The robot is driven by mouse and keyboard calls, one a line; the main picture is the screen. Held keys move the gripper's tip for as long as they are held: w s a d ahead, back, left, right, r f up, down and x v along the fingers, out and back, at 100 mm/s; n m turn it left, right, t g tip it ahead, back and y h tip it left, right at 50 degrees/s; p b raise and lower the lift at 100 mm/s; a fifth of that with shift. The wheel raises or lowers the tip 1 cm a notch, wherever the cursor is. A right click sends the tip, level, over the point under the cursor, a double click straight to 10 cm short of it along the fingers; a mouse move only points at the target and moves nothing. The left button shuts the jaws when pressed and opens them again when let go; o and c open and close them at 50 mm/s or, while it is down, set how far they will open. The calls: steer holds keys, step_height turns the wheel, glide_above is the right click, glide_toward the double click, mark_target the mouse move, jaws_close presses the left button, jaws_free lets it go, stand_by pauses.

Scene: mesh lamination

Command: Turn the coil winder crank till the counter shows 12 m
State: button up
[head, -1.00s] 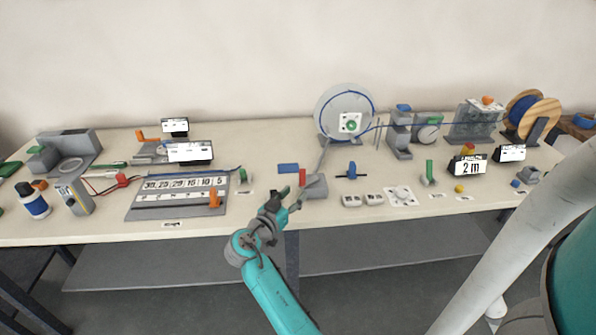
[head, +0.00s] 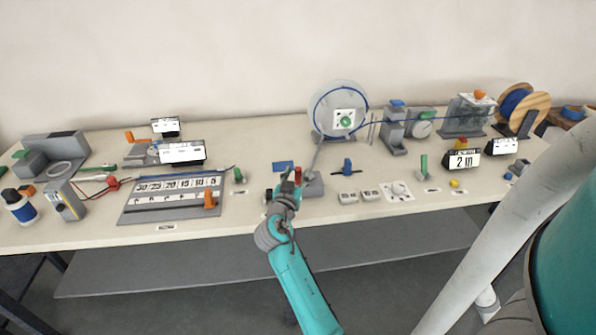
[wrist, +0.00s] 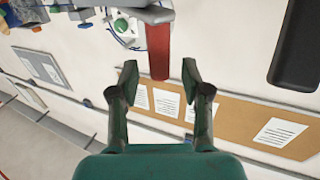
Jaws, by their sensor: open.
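The coil winder's pale disc (head: 331,113) stands at the back of the table, with blue cable around its rim. My gripper (wrist: 160,75) is open and empty. In the head view my gripper (head: 287,186) is just left of and below the handle. The counter (head: 461,161) reads "2 m".
A blue cable runs right from the disc past grey guide posts (head: 393,128) to a wooden spool (head: 525,108). A ruler board (head: 172,216) and small displays stand to the left. A white pole (head: 520,215) crosses the right foreground.

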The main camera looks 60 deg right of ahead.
steer(key=shift+x, duration=1.15)
jaws_close()
steer(key=shift+w+d+m+g+h, duration=0.15)
steer(key=shift+w+m+g, duration=0.15)
steer(key=shift+m+g, duration=0.75)
steer(key=shift+w+d+m+g+h, duration=0.1)
steer(key=shift+w+d+m+g, duration=0.3)
steer(key=shift+g, duration=1)
steer(key=shift+w+a+m+g+h, duration=0.1)
steer(key=shift+w+m+g+h, duration=0.1)
steer(key=shift+m+g, duration=0.9)
jaws_free()
steer(key=shift+a, duration=0.1)
